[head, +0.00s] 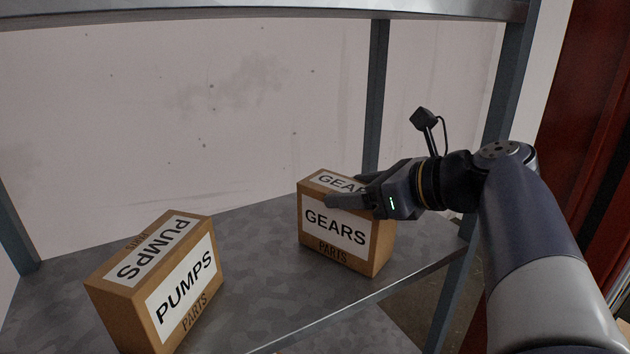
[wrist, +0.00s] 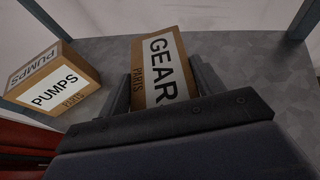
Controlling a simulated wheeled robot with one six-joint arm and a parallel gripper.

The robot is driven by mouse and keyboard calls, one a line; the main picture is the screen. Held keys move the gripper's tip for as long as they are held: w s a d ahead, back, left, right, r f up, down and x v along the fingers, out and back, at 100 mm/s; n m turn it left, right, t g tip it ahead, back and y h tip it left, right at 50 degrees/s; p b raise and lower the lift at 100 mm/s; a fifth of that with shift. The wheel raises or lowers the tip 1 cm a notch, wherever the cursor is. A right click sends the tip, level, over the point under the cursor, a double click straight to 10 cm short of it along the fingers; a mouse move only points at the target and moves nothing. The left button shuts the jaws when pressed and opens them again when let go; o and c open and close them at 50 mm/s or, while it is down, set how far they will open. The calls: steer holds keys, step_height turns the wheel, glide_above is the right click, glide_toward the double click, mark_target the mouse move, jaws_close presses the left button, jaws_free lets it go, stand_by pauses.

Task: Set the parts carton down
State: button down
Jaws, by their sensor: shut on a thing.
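A brown parts carton labelled GEARS (head: 325,245) is upright at the right part of a grey metal shelf (head: 255,290). My gripper (head: 350,196) reaches in from the right and is shut on the upper part of this carton. In the wrist view the GEARS carton (wrist: 160,65) sits between the two dark fingers. Its base appears to be at the shelf surface, but I cannot tell whether it touches. Part of its top and right side is hidden by my gripper.
A second carton, labelled PUMPS (head: 165,285), stands at the front left of the shelf and also shows in the wrist view (wrist: 55,88). Grey posts (head: 375,95) and an upper shelf edge (head: 250,12) frame the space. Bare shelf lies between the cartons.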

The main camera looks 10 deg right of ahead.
steer(key=shift+c, duration=1.6)
jaws_free()
steer(key=shift+r, duration=0.15)
steer(key=b+v, duration=0.1)
steer(key=v, duration=1.1)
